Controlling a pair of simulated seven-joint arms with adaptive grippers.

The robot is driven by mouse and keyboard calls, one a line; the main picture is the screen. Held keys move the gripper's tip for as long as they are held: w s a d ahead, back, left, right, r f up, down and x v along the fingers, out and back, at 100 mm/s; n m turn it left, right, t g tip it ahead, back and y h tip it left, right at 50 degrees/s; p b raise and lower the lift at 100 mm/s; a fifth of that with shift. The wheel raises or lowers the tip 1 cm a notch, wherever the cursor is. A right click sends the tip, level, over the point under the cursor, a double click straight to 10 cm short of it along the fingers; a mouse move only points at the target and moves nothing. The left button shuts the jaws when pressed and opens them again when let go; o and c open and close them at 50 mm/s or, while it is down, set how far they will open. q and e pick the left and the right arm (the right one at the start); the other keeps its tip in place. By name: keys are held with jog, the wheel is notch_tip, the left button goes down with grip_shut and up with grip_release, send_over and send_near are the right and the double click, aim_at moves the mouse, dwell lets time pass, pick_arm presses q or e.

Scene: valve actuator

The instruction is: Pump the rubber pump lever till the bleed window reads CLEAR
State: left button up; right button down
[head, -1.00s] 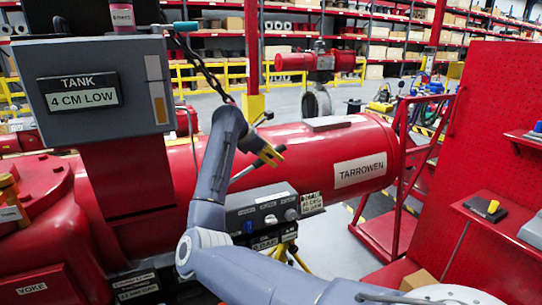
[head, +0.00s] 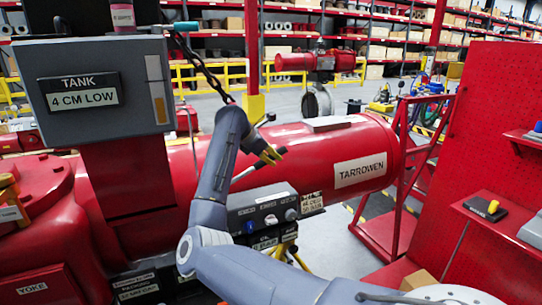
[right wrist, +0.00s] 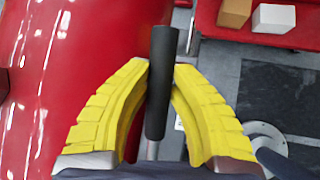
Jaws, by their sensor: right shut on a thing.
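The pump lever (head: 246,172) is a thin grey rod that slants up and right from the pump unit (head: 266,215), in front of the red cylinder. Its black rubber grip (right wrist: 162,85) shows in the right wrist view. My right gripper (head: 272,156) has its yellow fingers around that grip; in the right wrist view the fingertips (right wrist: 161,68) close on it from both sides. A small pink sight glass (head: 122,15) stands on top of the grey box; its small lettering is not legible, and I cannot tell whether it is the bleed window. My left gripper is out of view.
The grey box carries a sign (head: 83,92) reading TANK 4 CM LOW. The red cylinder (head: 300,150), labelled TARROWEN, lies behind my right arm. A red pegboard (head: 500,110) with shelves stands at the right. A chain (head: 205,70) hangs above the cylinder.

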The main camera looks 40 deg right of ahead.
jog(key=f+y, duration=0.1)
jog(key=f, duration=0.2)
jog(key=d+f+y, duration=0.1)
jog(key=f+y, duration=0.1)
jog(key=f, duration=0.2)
jog(key=d+f+t+y, duration=0.1)
jog(key=f, duration=0.2)
jog(key=shift+s+f+m+y, duration=0.3)
jog(key=shift+s+f+y, duration=0.05)
jog(key=shift+f+y, duration=0.05)
jog(key=c, duration=1.2)
grip_release()
jog(key=v, duration=1.2)
jog(key=shift+s, duration=0.15)
